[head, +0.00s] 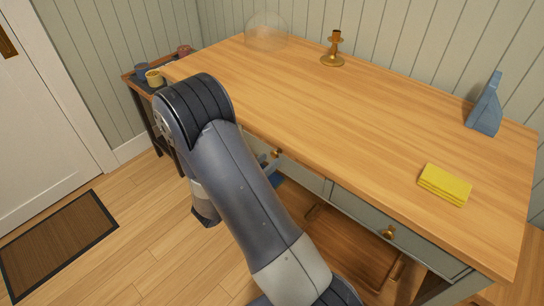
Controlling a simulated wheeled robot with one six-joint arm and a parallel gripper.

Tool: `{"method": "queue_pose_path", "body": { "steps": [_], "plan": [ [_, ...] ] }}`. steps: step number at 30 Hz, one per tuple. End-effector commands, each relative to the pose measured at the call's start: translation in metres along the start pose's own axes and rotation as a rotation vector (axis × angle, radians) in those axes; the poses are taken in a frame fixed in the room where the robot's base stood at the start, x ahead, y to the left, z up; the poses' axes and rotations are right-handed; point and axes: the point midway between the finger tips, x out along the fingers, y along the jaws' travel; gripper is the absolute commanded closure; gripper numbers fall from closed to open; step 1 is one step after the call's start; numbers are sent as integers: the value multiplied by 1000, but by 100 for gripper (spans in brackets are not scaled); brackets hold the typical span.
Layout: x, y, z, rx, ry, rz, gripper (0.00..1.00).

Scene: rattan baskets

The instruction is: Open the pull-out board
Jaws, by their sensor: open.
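The wooden desk (290,100) has grey-green fronts under its top. One brass knob (275,153) shows just right of my arm, and another (388,232) is on the right-hand drawer front (425,248). I cannot make out a separate pull-out board; part of the desk front is hidden behind my arm. My gripper (271,170) is mostly hidden behind my arm. Only its blue finger parts show, open, just below the left knob. I cannot tell whether they touch anything.
On the desk are a glass dome (266,32), a brass candlestick (334,48), a blue wedge-shaped object (486,106) and a yellow folded cloth (445,184). A small stand (158,83) with cups is left of the desk. A doormat (55,245) lies on otherwise open floor at left.

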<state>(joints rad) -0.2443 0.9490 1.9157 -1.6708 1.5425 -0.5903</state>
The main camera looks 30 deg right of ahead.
Motion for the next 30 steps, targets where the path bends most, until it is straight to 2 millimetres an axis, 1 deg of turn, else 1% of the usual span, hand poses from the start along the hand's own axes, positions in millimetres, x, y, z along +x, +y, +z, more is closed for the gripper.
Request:
{"method": "queue_pose_path", "body": {
  "steps": [1,3,6,11,18,30],
  "plan": [
    [7,-1,0,0,2,-3,57],
    [15,0,0,0,2,-3,57],
    [22,0,0,0,1,-2,57],
    [26,0,0,0,0,0,57],
    [26,0,0,0,0,0,58],
    [26,0,0,0,0,0,91]
  ]
}}
